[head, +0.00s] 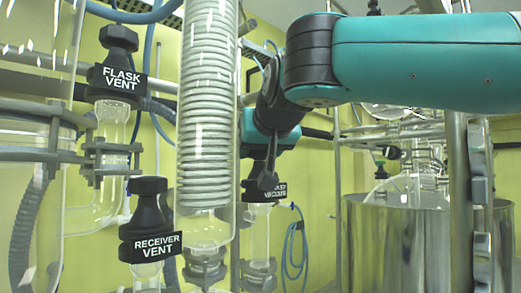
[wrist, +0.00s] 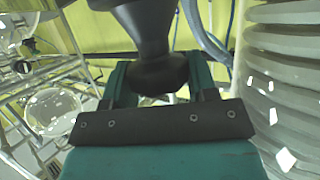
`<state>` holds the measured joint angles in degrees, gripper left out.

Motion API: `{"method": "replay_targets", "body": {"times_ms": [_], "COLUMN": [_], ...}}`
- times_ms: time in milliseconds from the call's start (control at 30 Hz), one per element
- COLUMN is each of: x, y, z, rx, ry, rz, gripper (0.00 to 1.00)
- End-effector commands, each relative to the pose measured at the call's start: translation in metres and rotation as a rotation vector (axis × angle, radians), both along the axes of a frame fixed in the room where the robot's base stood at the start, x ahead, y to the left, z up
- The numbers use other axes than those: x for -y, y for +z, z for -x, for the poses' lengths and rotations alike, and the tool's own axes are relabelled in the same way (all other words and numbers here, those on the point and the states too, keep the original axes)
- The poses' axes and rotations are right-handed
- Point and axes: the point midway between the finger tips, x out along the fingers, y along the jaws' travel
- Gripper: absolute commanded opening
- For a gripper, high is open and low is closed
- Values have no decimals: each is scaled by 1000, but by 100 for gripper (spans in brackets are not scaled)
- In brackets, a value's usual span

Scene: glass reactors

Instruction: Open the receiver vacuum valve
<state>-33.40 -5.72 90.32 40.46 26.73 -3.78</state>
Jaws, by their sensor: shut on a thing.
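The receiver vacuum valve shows in the head view behind the coil column, as a black label (head: 277,190) with its first letters covered and a glass neck below it. My gripper (head: 266,150) is at this valve, at the end of the teal and black arm, and covers most of its knob. In the wrist view, a black valve knob (wrist: 150,35) stands between the two teal fingers of my gripper (wrist: 158,78). The gripper is shut on this knob. How far the knob is turned cannot be told.
The glass coil column (head: 208,110) stands close to the left of my gripper. The receiver vent valve (head: 150,220) and flask vent valve (head: 118,65) are further left. A steel vessel (head: 400,245) stands at the right. A blue hose (head: 293,250) hangs on the yellow wall.

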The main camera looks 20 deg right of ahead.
Motion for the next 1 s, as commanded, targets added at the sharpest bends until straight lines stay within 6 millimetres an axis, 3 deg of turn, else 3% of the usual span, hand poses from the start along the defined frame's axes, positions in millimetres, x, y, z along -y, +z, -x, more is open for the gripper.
{"method": "replay_targets", "body": {"times_ms": [367, 1000], "x": [4, 4], "y": [-3, 6], "z": [0, -2], "rx": [6, -2], "ry": [195, 714], "rz": [2, -5], "gripper": [29, 29]}}
